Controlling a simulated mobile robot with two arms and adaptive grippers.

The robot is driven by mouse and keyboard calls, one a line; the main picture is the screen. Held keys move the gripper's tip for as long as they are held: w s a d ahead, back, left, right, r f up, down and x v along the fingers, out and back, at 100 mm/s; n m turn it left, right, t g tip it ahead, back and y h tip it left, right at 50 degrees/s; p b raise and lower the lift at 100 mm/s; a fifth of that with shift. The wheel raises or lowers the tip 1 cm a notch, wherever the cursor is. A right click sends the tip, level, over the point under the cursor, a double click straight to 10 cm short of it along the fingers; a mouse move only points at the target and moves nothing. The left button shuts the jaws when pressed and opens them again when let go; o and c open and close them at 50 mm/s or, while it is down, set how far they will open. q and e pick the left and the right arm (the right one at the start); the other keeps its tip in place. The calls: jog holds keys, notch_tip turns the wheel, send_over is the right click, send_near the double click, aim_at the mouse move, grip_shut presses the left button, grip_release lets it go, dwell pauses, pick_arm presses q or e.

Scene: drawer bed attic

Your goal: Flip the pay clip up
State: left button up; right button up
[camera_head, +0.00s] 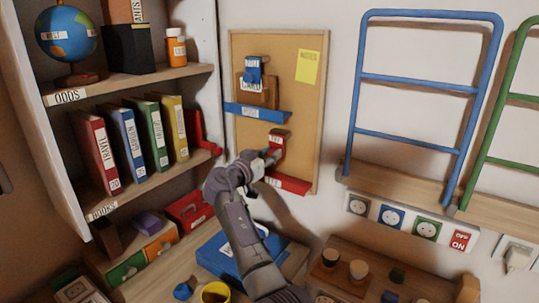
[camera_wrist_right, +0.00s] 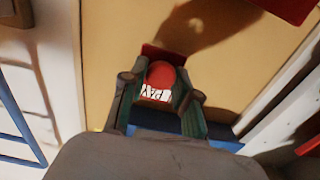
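A red clip (camera_head: 279,137) with a white label sits on the lower part of the cork board (camera_head: 300,100). In the right wrist view the red clip (camera_wrist_right: 162,75) shows a white label, upside down, reading "PAY". My right gripper (camera_head: 262,158) is at the board, just left of and below the clip. In the wrist view its green-padded fingers (camera_wrist_right: 160,101) stand apart on either side of the clip; contact with it cannot be told. A red bar (camera_head: 288,183) with a label lies below. My left gripper is out of view.
Above are a blue labelled bar (camera_head: 257,113), a blue clip (camera_head: 255,70) and a yellow note (camera_head: 308,67). A bookshelf (camera_head: 140,82) stands close on the left. A blue wall rack (camera_head: 420,78) hangs to the right, and a cluttered desk lies below.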

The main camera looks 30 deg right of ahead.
grip_shut()
jog(key=shift+a+r, duration=0.1)
jog(key=shift+s+a+r+y+p, duration=0.1)
jog(key=shift+a+r+y+p, duration=0.2)
jog(key=shift+y+p, duration=0.5)
notch_tip(320, 180, up, 7)
jog(key=g+y+p, duration=0.6)
jog(key=y+p, duration=0.7)
jog(key=p, duration=0.6)
jog(key=shift+s+a+f+p, duration=0.2)
jog(key=shift+a+p, duration=0.1)
